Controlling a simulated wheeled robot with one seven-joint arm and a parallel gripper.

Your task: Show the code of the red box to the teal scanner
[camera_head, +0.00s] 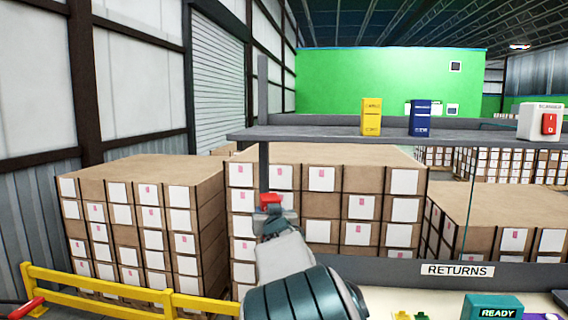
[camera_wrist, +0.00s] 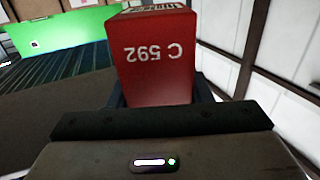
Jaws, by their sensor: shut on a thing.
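The red box (camera_wrist: 153,75) is held in my gripper (camera_wrist: 157,98), between its two dark fingers. Its face toward the wrist camera reads "C 592", upside down in that view. A white printed patch, partly visible, shows on its top edge face (camera_wrist: 152,9). In the head view the red box (camera_head: 270,199) is small, at the tip of my gripper (camera_head: 271,212), in front of the stacked cartons. The teal scanner (camera_head: 491,307) stands at the bottom right of the head view, with a display reading "READY". The red box is well apart from it, to the left and higher.
Below is a "RETURNS" ledge (camera_head: 390,272). Stacked cartons (camera_head: 140,215) stand behind; a yellow rail (camera_head: 95,290) runs lower left.

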